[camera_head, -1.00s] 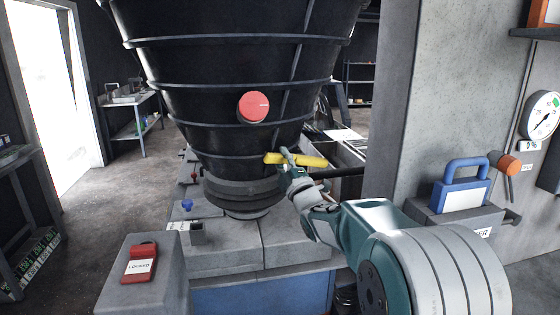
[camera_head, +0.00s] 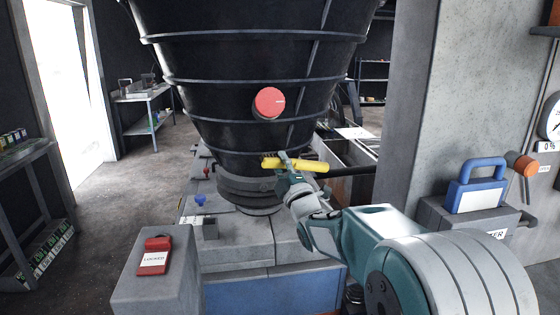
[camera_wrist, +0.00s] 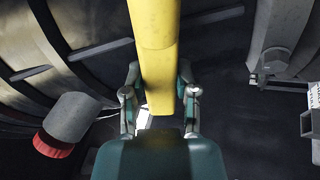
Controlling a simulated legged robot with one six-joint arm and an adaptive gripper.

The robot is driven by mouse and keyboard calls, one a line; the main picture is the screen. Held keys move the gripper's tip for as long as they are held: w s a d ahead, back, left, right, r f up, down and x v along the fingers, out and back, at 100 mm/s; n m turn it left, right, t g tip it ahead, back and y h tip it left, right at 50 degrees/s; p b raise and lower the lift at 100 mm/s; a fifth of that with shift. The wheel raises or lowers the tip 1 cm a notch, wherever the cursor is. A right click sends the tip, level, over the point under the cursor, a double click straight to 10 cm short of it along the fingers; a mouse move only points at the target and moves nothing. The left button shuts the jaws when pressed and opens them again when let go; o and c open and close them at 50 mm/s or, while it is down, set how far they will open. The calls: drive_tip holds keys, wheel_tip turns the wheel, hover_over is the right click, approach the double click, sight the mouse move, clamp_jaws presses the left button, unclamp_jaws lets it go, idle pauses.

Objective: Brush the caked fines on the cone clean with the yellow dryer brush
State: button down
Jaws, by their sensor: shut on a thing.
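The black ribbed cone (camera_head: 235,85) fills the upper middle of the head view, narrowing to a grey collar (camera_head: 245,188). My gripper (camera_head: 288,162) is shut on the yellow brush (camera_head: 314,166) beside the cone's lower right wall. The brush lies nearly level, its left end overlapping the cone's lower wall; I cannot tell whether it touches. In the wrist view, the yellow brush (camera_wrist: 158,60) runs up between my gripper's fingers (camera_wrist: 160,105), and its far end is out of frame. I cannot make out the caked fines on the dark cone.
A red round knob (camera_head: 269,102) sticks out from the cone above the brush. A red "LOCKED" box (camera_head: 155,256) sits on a grey block at the front left. A blue padlock (camera_head: 478,186) and a concrete pillar (camera_head: 420,110) stand to the right.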

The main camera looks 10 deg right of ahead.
drive_tip(key=shift+d+v, duration=0.2)
drive_tip(key=shift+v, duration=2)
drive_tip(key=shift+s, duration=0.15)
drive_tip(key=v, duration=0.2)
drive_tip(key=shift+s+d+f, duration=0.1)
drive_tip(key=shift+s+f, duration=0.05)
drive_tip(key=shift+s, duration=0.2)
